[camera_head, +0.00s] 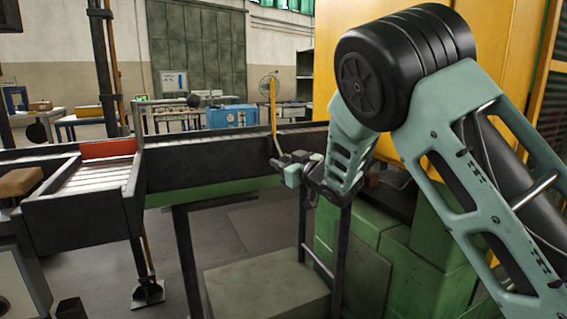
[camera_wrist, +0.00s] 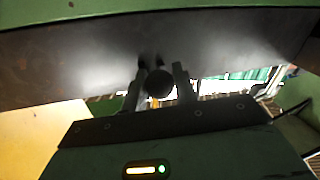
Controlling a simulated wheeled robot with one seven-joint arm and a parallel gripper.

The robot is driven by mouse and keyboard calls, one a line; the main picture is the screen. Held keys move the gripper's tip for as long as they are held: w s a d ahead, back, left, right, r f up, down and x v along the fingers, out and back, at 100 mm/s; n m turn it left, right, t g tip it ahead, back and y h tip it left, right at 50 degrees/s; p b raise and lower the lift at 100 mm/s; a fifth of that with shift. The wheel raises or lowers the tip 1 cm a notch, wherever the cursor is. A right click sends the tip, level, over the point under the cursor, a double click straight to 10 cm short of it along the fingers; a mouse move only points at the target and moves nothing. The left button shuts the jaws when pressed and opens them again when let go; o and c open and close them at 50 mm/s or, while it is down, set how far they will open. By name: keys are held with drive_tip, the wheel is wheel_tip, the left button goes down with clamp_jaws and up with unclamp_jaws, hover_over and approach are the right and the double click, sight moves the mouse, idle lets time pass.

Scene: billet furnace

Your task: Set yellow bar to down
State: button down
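The yellow bar (camera_head: 273,104) stands upright at the conveyor's edge in the head view, with its lower end close to my gripper. My gripper (camera_head: 279,160) is at the dark conveyor side, just below the bar. In the wrist view, my gripper (camera_wrist: 159,84) has its two fingers on either side of a dark round knob (camera_wrist: 158,84). The fingers are apart, but whether they press on the knob is not clear. How the knob joins the yellow bar is hidden.
The dark conveyor rail (camera_head: 225,146) runs behind my gripper. Green blocks (camera_head: 360,255) and a yellow housing (camera_head: 400,150) stand at the right. A metal chute (camera_head: 85,205) is at the left. Open floor (camera_head: 255,230) shows below the rail.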

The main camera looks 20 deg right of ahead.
drive_tip(key=shift+r+p, duration=0.15)
drive_tip(key=shift+p, duration=0.2)
drive_tip(key=p, duration=0.2)
drive_tip(key=r+g+p, duration=0.1)
drive_tip(key=p, duration=0.1)
drive_tip(key=shift+s+d+r+h+p, duration=0.1)
drive_tip(key=shift+s+r+h+p, duration=0.15)
drive_tip(key=shift+s+h+p, duration=0.1)
drive_tip(key=r+g+p, duration=0.1)
drive_tip(key=p, duration=0.3)
drive_tip(key=s+r+g+p, duration=0.1)
drive_tip(key=p, duration=0.3)
drive_tip(key=shift+d+m+g+h, duration=0.1)
drive_tip(key=shift+m+g+h, duration=0.25)
drive_tip(key=shift+m+g, duration=0.05)
drive_tip(key=r+g+p, duration=0.1)
drive_tip(key=r+p, duration=0.1)
drive_tip(key=p, duration=0.5)
drive_tip(key=r+g+h+p, duration=0.1)
drive_tip(key=r+g+p, duration=0.1)
drive_tip(key=p, duration=0.6)
drive_tip(key=r+g+p, duration=0.1)
drive_tip(key=g+p, duration=0.1)
drive_tip(key=p, duration=0.6)
drive_tip(key=shift+w+r+m, duration=0.25)
drive_tip(key=shift+r+m, duration=0.05)
drive_tip(key=shift+r, duration=0.1)
drive_tip(key=shift+w+a+r+p, duration=0.2)
drive_tip(key=shift+w+r+p, duration=0.75)
drive_tip(key=shift+r, duration=0.2)
